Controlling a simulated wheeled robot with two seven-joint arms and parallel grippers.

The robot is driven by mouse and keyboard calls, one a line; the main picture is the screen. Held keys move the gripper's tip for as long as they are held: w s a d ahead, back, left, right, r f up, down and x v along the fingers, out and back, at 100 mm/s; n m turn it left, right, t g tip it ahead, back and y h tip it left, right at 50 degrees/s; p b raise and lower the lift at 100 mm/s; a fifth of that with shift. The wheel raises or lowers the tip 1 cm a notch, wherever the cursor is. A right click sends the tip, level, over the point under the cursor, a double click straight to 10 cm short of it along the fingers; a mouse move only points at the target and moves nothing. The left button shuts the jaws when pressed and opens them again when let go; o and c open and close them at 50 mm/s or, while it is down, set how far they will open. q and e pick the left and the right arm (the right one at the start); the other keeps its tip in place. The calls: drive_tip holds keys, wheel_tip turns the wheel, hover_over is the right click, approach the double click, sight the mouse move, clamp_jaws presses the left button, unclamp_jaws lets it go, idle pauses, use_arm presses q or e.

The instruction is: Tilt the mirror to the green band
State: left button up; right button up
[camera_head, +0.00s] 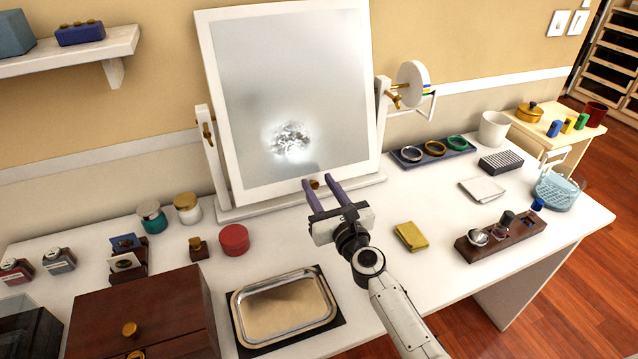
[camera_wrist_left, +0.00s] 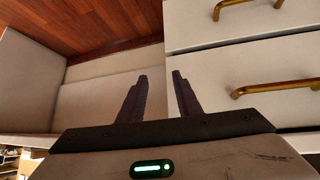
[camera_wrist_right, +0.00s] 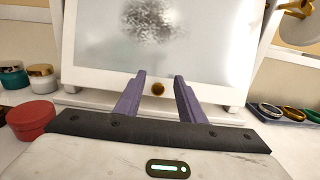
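The mirror (camera_head: 285,85) has a white frame and stands tilted on a white stand at the back of the white table. A small brass knob (camera_head: 315,184) sits at the bottom of its frame; it also shows in the right wrist view (camera_wrist_right: 158,88). My left gripper (camera_wrist_left: 158,80) is open and empty, facing white drawers.
A metal tray (camera_head: 283,307), a yellow cloth (camera_head: 411,236) and a red round box (camera_head: 234,240) lie near my right arm. A ring tray (camera_head: 433,152) is right of the mirror. A wooden box (camera_head: 140,322) stands at front left.

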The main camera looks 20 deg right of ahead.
drive_tip(key=s, duration=0.9)
drive_tip(key=shift+s, duration=0.2)
